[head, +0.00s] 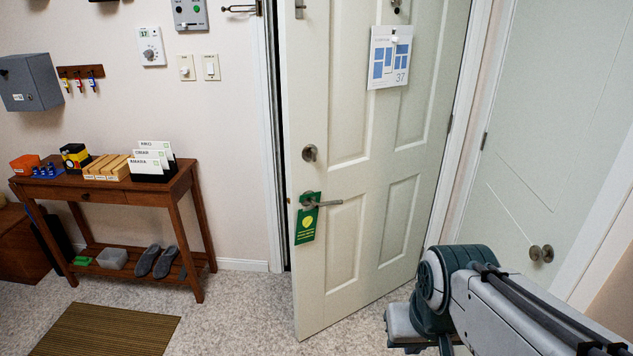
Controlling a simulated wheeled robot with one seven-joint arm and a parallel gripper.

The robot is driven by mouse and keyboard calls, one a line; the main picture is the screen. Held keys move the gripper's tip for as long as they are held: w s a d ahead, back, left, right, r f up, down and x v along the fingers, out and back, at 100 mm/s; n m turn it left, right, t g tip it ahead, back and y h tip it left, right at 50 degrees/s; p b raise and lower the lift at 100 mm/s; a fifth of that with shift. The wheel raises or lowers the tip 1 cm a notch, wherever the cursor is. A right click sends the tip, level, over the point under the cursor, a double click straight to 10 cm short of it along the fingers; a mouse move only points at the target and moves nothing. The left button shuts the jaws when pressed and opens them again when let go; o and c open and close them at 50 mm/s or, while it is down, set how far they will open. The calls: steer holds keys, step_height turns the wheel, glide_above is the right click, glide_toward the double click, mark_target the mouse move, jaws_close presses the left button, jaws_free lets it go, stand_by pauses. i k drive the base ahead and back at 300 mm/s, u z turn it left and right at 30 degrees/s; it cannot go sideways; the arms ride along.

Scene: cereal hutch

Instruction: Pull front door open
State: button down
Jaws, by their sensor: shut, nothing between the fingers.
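The white panelled front door (343,180) stands ajar in the head view. Its left edge is swung out into the room, and a dark gap shows between it and the left door frame (268,150). A lever handle (323,204) sits at the door's left side with a green hanger tag (307,222) on it. A round lock (310,153) is above the handle. My arm shows at the lower right, in front of the door's lower right side and apart from the handle. My gripper is out of view.
A wooden console table (155,197) with boxes and cards stands left of the door, with slippers (155,262) on its lower shelf. A striped mat (110,330) lies in front. Another pale door (560,130) with a knob (541,253) is at right. Speckled floor before the front door is clear.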

mark_target(380, 152)
steer(key=k, duration=1.15)
steer(key=u, duration=0.55)
steer(key=i, duration=0.6)
steer(key=u, duration=0.55)
steer(key=i, duration=0.7)
steer(key=z, duration=0.65)
steer(key=i, duration=0.65)
steer(key=z, duration=0.6)
steer(key=i, duration=0.5)
